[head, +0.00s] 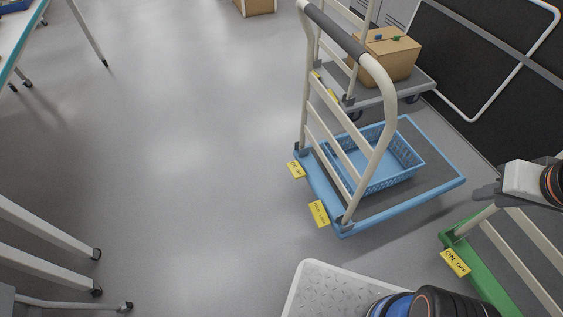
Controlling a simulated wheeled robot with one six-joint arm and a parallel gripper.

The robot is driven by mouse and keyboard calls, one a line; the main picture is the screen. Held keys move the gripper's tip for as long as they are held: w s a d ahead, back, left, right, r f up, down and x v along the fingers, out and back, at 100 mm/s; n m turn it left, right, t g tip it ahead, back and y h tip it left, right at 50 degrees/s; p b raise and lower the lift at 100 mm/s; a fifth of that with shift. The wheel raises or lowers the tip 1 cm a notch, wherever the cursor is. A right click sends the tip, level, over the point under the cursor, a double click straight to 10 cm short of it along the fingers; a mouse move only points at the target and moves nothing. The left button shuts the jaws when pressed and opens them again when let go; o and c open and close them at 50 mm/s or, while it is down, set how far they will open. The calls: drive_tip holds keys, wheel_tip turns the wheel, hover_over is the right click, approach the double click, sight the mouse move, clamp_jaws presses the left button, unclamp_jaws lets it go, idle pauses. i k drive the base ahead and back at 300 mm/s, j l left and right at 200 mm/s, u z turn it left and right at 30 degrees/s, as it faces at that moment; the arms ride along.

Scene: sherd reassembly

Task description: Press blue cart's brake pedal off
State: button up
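Two yellow plates stick out low at that end: a smaller one (297,169) and a larger one (319,213). Their small lettering is hard to read, and I cannot tell which way the brake pedal is tilted. My gripper (480,194) is at the right edge, above the green cart and apart from the blue cart's plates. Its fingers are seen edge-on, so their opening is unclear.
A blue basket (405,160) sits on the blue cart. A green cart (462,238) with a yellow ON/OFF plate (455,262) stands at lower right. Behind is a grey cart (410,86) with a cardboard box (388,60).

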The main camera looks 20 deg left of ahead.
sight(294, 167)
drive_tip(key=u, duration=0.9)
drive_tip(key=k+j, duration=0.1)
drive_tip(key=k, duration=0.4)
